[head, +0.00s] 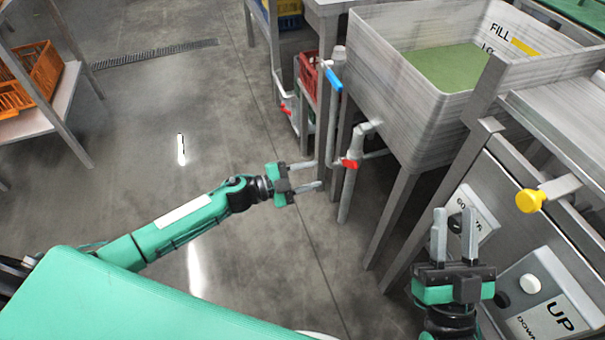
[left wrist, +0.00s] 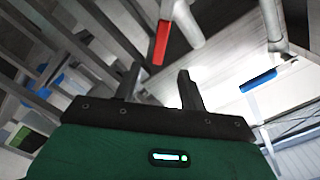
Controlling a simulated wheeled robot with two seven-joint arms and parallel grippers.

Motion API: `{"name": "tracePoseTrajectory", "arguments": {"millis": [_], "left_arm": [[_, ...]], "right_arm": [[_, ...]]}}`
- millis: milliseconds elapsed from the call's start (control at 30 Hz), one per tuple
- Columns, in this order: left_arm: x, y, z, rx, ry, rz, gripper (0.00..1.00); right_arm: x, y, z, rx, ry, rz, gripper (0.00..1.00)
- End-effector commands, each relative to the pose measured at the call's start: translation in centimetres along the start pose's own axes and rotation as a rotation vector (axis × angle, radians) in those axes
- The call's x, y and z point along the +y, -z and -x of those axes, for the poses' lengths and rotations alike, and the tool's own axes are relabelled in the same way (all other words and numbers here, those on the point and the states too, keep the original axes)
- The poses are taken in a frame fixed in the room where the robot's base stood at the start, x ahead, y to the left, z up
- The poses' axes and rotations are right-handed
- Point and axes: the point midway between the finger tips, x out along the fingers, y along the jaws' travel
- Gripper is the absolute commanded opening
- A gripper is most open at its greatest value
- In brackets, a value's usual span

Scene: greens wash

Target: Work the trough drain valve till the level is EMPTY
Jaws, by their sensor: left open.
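The grey trough (head: 410,115) stands at the upper right and holds green contents; its inner wall shows a FILL mark with a yellow band and a partly hidden mark below. A red valve handle (head: 350,163) sits on the pale drain pipe under its near corner. The handle also shows in the left wrist view (left wrist: 161,42), ahead of the fingers. My left gripper (head: 317,174) is open and empty, just left of the red handle, apart from it. My right gripper (head: 455,214) has its fingers apart and empty, by the panel at the lower right.
A blue handle (head: 333,79) is on a pipe near the trough. Another red handle (head: 286,111) is farther back. A yellow knob (head: 530,201) and UP/DOWN panel (head: 550,310) are at right. Orange crates (head: 35,80) stand far left. The floor between is clear.

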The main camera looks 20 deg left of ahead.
Motion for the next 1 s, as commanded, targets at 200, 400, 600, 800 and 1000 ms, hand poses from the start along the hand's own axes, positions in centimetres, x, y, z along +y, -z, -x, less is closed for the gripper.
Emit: {"name": "tracePoseTrajectory", "arguments": {"millis": [200, 400, 600, 800, 1000], "left_arm": [[0.0, 0.0, 1.7, 0.000, 0.000, -0.001, 0.42], [0.0, 0.0, 1.8, 0.001, 0.000, 0.000, 0.42], [0.2, 0.0, 1.7, 0.002, 0.004, -0.022, 0.16], [1.8, 0.2, 1.0, 0.014, 0.042, -0.248, 0.00], [4.0, 0.5, 0.2, 0.002, 0.107, -0.621, 0.00]], "right_arm": [[-0.1, -1.0, 0.3, -0.059, -0.002, -0.008, 0.33], [-0.2, -1.1, 0.3, -0.063, -0.002, -0.008, 0.33], [-0.1, -1.1, 0.4, -0.059, -0.002, -0.008, 0.33], [0.1, 0.4, -0.1, 0.029, 0.001, 0.004, 0.33], [0.3, 2.4, -0.4, 0.151, 0.006, 0.020, 0.33]]}}
